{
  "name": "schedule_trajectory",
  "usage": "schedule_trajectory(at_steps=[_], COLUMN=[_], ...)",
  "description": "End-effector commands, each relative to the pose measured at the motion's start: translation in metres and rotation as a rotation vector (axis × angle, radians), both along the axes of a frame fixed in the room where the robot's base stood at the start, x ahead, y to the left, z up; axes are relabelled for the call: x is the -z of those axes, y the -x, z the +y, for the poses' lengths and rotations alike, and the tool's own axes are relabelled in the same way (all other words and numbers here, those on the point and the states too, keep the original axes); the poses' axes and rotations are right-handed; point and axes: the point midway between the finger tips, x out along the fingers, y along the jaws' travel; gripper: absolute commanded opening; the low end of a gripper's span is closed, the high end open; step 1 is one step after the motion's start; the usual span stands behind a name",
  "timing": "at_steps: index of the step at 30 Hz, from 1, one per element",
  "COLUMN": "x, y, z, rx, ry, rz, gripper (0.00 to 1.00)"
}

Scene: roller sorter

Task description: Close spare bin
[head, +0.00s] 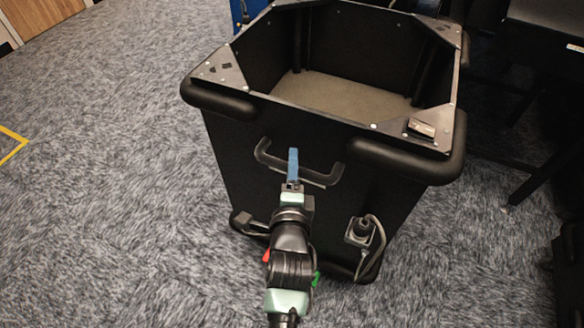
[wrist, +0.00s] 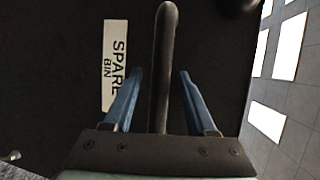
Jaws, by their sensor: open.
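The spare bin (head: 290,170) is a large black open-topped bin with padded corners and a bare grey floor inside. It stands in the middle of the head view. A black bar handle (head: 325,179) is on its front face. In the wrist view a white label reading "SPARE BIN" (wrist: 116,65) is beside the handle (wrist: 163,60). My gripper (head: 293,160) has blue fingers and is at the handle. In the wrist view my gripper (wrist: 161,75) is open, with the handle bar between its two fingers and a gap on each side.
A socket with a cable (head: 361,233) hangs low on the bin's front right. Dark frames or furniture (head: 535,100) stand close on the right. Part of a blue bin (head: 246,12) shows behind. The carpet (head: 100,200) on the left is clear, with yellow tape (head: 12,143) at the edge.

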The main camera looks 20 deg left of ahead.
Motion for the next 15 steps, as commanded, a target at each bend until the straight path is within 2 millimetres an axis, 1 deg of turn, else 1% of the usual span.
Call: schedule_trajectory(at_steps=[2,3,5,6,8,9,12,15], x=[-0.0001,-0.0001,-0.0001,-0.0001,-0.0002,-0.0002,-0.0002,-0.0002], y=[0.0001,0.0002,0.0002,0.0002,0.0003,0.0003,0.0003,0.0003], z=[0.0,-0.0001,0.0,0.0,0.0,0.0,0.0,0.0], rx=[0.0,0.0,0.0,0.0,0.0,0.0,0.0,0.0], ry=[0.0,0.0,0.0,0.0,0.0,0.0,0.0,0.0], rz=[0.0,0.0,0.0,0.0,0.0,0.0,0.0,0.0], gripper=[0.57,0.53,0.43,0.35,0.25,0.17,0.0,0.0])
